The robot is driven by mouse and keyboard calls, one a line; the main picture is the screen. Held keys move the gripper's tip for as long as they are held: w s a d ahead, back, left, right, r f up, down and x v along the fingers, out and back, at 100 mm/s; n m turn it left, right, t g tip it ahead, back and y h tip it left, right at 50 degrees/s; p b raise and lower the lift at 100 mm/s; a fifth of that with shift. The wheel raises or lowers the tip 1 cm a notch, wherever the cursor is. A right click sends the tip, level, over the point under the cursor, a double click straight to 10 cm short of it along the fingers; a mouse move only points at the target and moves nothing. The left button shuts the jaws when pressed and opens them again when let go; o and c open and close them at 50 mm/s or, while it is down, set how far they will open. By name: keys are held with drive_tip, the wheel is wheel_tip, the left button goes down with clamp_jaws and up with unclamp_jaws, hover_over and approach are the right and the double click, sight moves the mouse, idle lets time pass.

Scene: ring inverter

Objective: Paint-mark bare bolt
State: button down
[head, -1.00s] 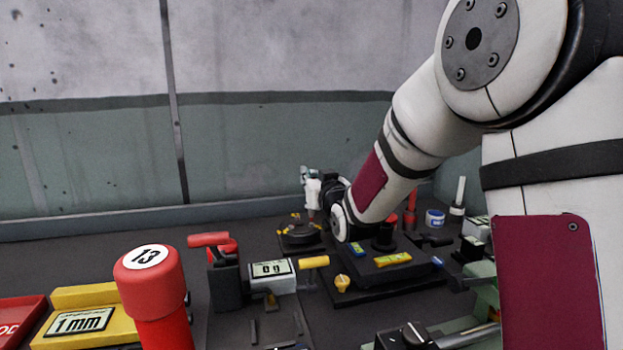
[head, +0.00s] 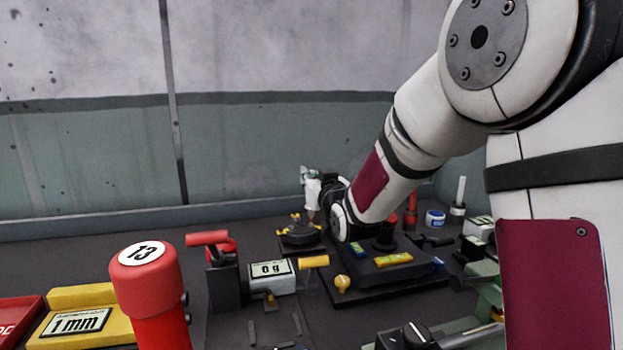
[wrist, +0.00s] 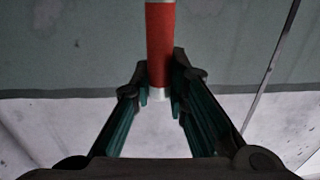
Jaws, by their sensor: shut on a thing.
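My gripper (wrist: 162,92) is shut on a red cylindrical marker (wrist: 160,45) with a pale band at its near end. In the head view, my gripper (head: 312,190) is small and far off, partly behind my own arm. It is over a round black fixture (head: 299,238) with small yellow parts on its top. The marker's lower end seems close above this fixture; I cannot tell whether it touches. The bare bolt is too small or hidden to make out.
Right of the fixture is a black block with a yellow level (head: 394,259). A blue-and-white tub (head: 435,218) stands behind. In front are a display reading 0 g (head: 269,269), a red post marked 13 (head: 155,300) and a yellow 1 mm gauge (head: 75,322).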

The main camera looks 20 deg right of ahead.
drive_tip(key=shift+f+b, duration=0.5)
drive_tip(key=shift+b, duration=0.1)
idle(1.6)
drive_tip(key=shift+r, duration=0.1)
drive_tip(key=shift+r+p, duration=1.15)
drive_tip(key=shift+r, duration=1.35)
